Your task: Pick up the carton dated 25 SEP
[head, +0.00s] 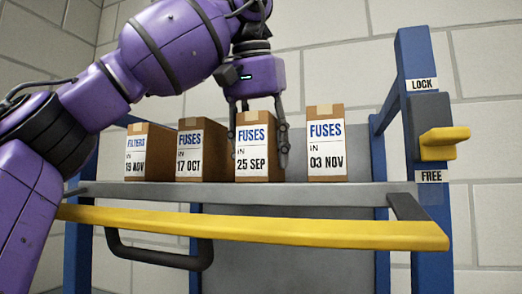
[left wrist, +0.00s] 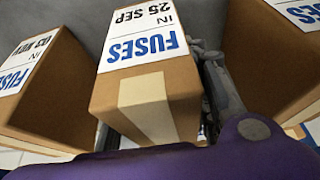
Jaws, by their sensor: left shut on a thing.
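The carton dated 25 SEP (head: 256,150) is brown with a white FUSES label and stands on the grey shelf among a row of cartons. It also shows in the left wrist view (left wrist: 146,85), tape strip towards me. My left gripper (head: 260,140) reaches down from above, with one finger on each side of this carton, and is shut on it. I cannot tell any gap between carton and shelf. My right gripper is not in view.
A carton dated 03 NOV (head: 327,145) stands close on the right. Cartons dated 17 OCT (head: 200,150) and 19 NOV (head: 149,152) stand on the left. A yellow bar (head: 270,229) runs along the shelf front (head: 345,191). A yellow latch (head: 440,144) sits on the blue right post (head: 425,200).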

